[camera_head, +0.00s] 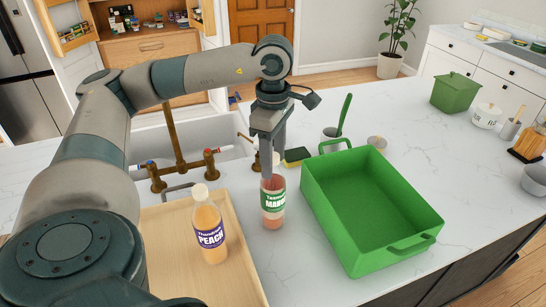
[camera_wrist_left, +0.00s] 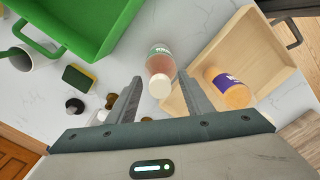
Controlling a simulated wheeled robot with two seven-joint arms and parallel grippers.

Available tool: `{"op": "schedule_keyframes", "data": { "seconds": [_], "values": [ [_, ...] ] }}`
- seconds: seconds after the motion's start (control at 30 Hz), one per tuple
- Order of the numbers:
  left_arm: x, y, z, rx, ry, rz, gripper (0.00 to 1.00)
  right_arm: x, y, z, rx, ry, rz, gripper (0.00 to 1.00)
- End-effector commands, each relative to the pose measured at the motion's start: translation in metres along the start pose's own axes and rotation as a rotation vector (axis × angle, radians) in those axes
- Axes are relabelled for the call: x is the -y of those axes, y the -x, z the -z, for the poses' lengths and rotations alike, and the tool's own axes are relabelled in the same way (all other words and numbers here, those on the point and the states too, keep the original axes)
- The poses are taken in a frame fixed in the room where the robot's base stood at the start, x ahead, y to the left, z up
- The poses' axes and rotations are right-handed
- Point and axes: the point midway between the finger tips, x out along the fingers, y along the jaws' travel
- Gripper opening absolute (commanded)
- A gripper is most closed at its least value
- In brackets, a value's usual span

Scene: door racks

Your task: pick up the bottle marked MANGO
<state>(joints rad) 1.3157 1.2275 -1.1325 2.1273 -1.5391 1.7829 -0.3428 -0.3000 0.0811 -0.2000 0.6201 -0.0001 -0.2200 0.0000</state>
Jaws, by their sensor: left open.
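The MANGO bottle (camera_head: 273,201) stands upright on the white counter, with a green label and pinkish-orange contents. It stands between the wooden tray and the green bin. My left gripper (camera_head: 267,170) is directly above it, pointing down, its fingers around or just over the bottle's top. In the left wrist view the bottle (camera_wrist_left: 160,68) shows its white cap between the two open fingers (camera_wrist_left: 158,98). I cannot tell whether the fingers touch it. My right gripper is in neither view.
A PEACH bottle (camera_head: 209,228) stands on the wooden tray (camera_head: 165,232) to the left. A large green bin (camera_head: 325,197) stands close on the right. A sponge (camera_head: 296,156) and a mug with a green utensil (camera_head: 331,134) are behind. The sink (camera_head: 222,132) and brown taps (camera_head: 181,166) lie back left.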

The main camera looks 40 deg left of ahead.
Motion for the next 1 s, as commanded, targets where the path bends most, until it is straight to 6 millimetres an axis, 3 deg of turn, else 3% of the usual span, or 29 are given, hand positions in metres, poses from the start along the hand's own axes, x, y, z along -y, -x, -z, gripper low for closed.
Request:
{"op": "schedule_keyframes", "data": {
  "seconds": [0.33,0.53,1.0],
  "values": [
    [-0.0001,0.0002,-0.0001,0.0,0.0,0.0,0.46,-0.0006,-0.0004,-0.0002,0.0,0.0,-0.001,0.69],
    [-0.0001,0.0003,-0.0002,0.0,0.0,0.0,0.0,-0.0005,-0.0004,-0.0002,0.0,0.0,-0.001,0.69],
    [-0.0001,0.0003,-0.0002,0.0,0.0,0.0,0.0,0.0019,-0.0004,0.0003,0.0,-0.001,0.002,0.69]
  ]
}}
